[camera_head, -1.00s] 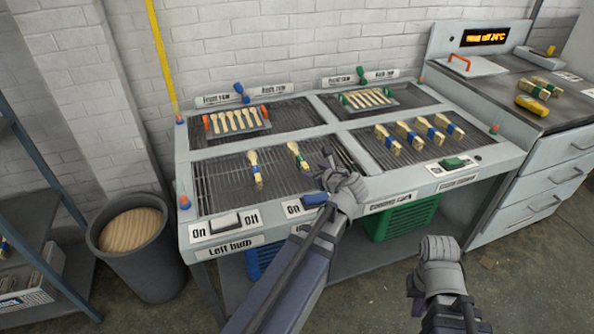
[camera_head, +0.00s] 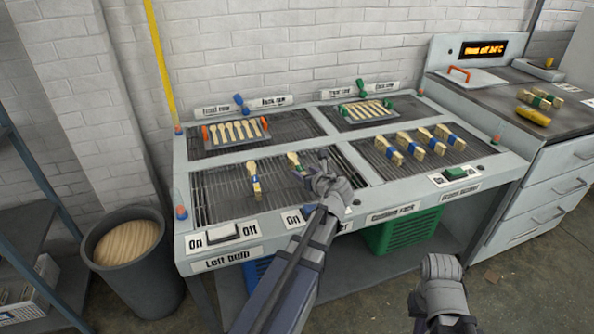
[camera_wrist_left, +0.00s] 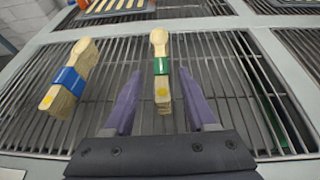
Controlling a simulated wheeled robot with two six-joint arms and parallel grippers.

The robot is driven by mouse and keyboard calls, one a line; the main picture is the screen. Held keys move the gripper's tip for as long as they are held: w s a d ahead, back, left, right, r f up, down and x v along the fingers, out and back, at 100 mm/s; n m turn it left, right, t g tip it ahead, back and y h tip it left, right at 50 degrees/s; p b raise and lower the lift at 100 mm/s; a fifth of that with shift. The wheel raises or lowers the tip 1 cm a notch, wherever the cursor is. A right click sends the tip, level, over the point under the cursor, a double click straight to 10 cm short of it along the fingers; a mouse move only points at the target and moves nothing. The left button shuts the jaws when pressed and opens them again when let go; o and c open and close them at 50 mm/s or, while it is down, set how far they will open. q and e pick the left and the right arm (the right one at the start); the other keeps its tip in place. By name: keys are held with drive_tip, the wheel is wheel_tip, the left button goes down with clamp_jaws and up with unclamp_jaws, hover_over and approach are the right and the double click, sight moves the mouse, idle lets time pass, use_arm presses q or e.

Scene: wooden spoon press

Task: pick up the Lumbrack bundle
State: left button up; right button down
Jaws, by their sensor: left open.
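No readable label in view says Lumbrack. A spoon bundle with a green band and a yellow dot (camera_wrist_left: 162,92) lies on the left front grate. In the head view the same bundle (camera_head: 293,160) is partly hidden by my left gripper (camera_head: 322,176). In the left wrist view my left gripper (camera_wrist_left: 161,76) is open, with one finger on each side of this bundle; contact cannot be told. A blue-banded bundle (camera_wrist_left: 68,80) lies to its left, also in the head view (camera_head: 255,178). My right gripper (camera_head: 440,285) hangs in front of the bench, its jaws unclear.
Several blue-banded bundles (camera_head: 410,145) lie on the right front grate. Racks with orange ends (camera_head: 235,131) and green ends (camera_head: 366,110) sit behind. A bin (camera_head: 125,255) stands left. On the right counter lie a bundle (camera_head: 540,99) and a yellow object (camera_head: 533,116).

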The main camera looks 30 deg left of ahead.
sight(302, 170)
use_arm(q)
drive_tip(key=b+x, duration=0.1)
drive_tip(key=x, duration=0.2)
drive_tip(key=shift+w+a+f, duration=0.2)
drive_tip(key=shift+w, duration=0.05)
drive_tip(key=shift+c, duration=0.4)
clamp_jaws()
